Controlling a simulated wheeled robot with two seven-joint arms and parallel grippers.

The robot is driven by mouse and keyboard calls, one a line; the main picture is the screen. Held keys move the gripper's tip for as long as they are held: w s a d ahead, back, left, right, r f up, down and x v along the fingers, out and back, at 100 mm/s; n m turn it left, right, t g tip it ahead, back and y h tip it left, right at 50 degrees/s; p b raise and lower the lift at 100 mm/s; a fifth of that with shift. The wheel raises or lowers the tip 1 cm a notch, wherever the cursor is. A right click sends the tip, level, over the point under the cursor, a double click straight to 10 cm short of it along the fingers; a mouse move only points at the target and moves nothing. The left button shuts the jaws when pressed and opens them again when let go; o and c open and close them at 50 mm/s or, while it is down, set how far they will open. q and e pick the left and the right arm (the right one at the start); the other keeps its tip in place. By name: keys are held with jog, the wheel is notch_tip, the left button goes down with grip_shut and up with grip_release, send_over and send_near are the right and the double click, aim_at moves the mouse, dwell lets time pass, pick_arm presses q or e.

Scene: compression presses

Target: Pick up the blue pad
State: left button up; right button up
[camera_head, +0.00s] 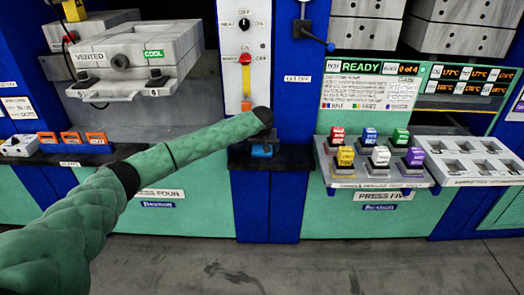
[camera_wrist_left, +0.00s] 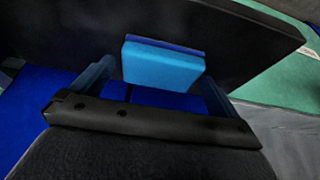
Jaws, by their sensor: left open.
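The blue pad (camera_wrist_left: 162,65) is a light blue block with a darker blue back edge. It rests against a dark ledge in the left wrist view. In the head view, a small blue piece of it (camera_head: 262,152) shows on the black ledge below the red and white lever panel. My left gripper (camera_wrist_left: 158,73) is open, with one finger to each side of the pad and apparent gaps between. I cannot tell how deep the pad lies between the fingers. In the head view the left arm ends just above the ledge, and its fingers are not clear. My right gripper is out of view.
The black ledge (camera_head: 292,157) juts from a blue column. To the right, a tray (camera_head: 345,180) holds several coloured labelled blocks, beside a white slotted rack (camera_head: 470,150). To the left, orange pieces (camera_head: 72,138) sit on a shelf under a press (camera_head: 135,60). The floor in front is clear.

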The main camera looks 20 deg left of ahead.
pick_arm(q)
jog(key=shift+f, duration=0.15)
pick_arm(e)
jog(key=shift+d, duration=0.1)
pick_arm(q)
jog(key=c, duration=0.9)
notch_tip(320, 180, up, 4)
jog(key=shift+r+b, duration=0.1)
jog(key=shift+b, duration=0.55)
jog(key=s+d+r+b, duration=0.1)
jog(key=s+d+r, duration=0.6)
jog(key=s, duration=0.2)
jog(key=shift+d+b, duration=0.15)
jog(key=shift+b, duration=0.15)
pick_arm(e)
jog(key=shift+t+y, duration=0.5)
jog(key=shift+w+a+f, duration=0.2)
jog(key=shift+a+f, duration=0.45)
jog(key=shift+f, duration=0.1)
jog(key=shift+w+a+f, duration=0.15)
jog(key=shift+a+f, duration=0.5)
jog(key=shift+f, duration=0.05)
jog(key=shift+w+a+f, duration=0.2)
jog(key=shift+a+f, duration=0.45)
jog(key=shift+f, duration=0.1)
